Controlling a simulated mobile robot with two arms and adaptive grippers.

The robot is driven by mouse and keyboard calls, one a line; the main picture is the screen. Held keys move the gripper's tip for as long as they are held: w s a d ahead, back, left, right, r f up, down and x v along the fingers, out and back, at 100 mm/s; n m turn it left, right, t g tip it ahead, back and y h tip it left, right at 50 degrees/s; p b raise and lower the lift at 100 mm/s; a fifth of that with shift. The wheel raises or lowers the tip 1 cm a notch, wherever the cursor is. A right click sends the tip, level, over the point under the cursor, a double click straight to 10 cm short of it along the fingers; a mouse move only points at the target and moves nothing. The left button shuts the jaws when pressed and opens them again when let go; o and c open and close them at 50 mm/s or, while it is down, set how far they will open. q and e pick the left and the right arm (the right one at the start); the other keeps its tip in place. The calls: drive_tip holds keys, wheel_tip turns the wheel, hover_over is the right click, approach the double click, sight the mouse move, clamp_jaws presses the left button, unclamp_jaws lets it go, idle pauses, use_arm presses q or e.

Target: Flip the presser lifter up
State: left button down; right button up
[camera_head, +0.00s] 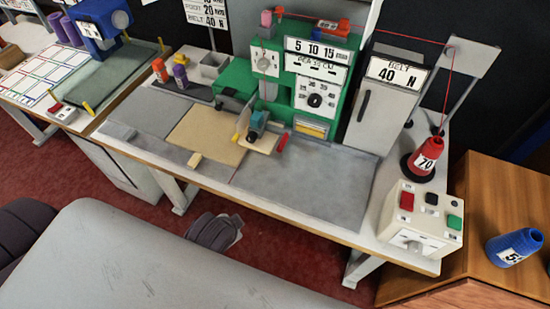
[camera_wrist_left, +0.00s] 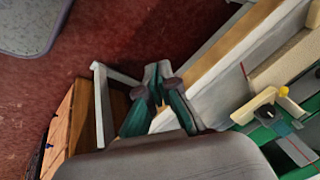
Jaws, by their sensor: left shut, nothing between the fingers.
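The green binding machine (camera_head: 337,82) stands at the back of the table. Low on its front are a dark teal part (camera_head: 257,122), a small red lever-like piece (camera_head: 282,142) and a yellow piece (camera_head: 237,136). I cannot tell for certain which is the presser lifter; the red piece slants downward. In the left wrist view, my left gripper (camera_wrist_left: 156,86) is shut and empty, in front of the table's wooden edge. My right gripper is not in view.
A tan piece (camera_head: 208,135) lies on the grey work surface (camera_head: 310,190). A red thread cone (camera_head: 427,157) and a control box (camera_head: 420,220) stand at the right end. A wooden cabinet (camera_head: 500,200) with a blue cone (camera_head: 514,246) is beyond. The front right surface is clear.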

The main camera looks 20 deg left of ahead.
use_arm(q)
drive_tip(key=w+r+m+t, duration=0.2)
drive_tip(key=w+m, duration=0.2)
drive_tip(key=m, duration=0.3)
drive_tip(key=w+r+m+t+y, duration=0.1)
drive_tip(key=w+m+t, duration=0.2)
drive_tip(key=m, duration=0.4)
drive_tip(key=w+r+m+t, duration=0.2)
drive_tip(key=w+m, duration=0.3)
drive_tip(key=m, duration=0.3)
drive_tip(key=shift+w+a+r+t+y, duration=0.3)
drive_tip(key=shift+a+r+t, duration=0.05)
drive_tip(key=shift+t, duration=0.05)
drive_tip(key=d+m, duration=0.1)
drive_tip(key=m, duration=0.1)
drive_tip(key=w+d+m+t+h, duration=0.1)
drive_tip(key=m, duration=0.2)
drive_tip(key=w+d+m, duration=0.1)
drive_tip(key=m, duration=0.2)
drive_tip(key=shift+f+t+h, duration=0.3)
drive_tip(key=shift+f+h, duration=0.05)
drive_tip(key=shift+h, duration=0.05)
drive_tip(key=shift+w+d+f+m+h, duration=0.15)
drive_tip(key=shift+d+m+h, duration=0.2)
drive_tip(key=shift+m, duration=0.55)
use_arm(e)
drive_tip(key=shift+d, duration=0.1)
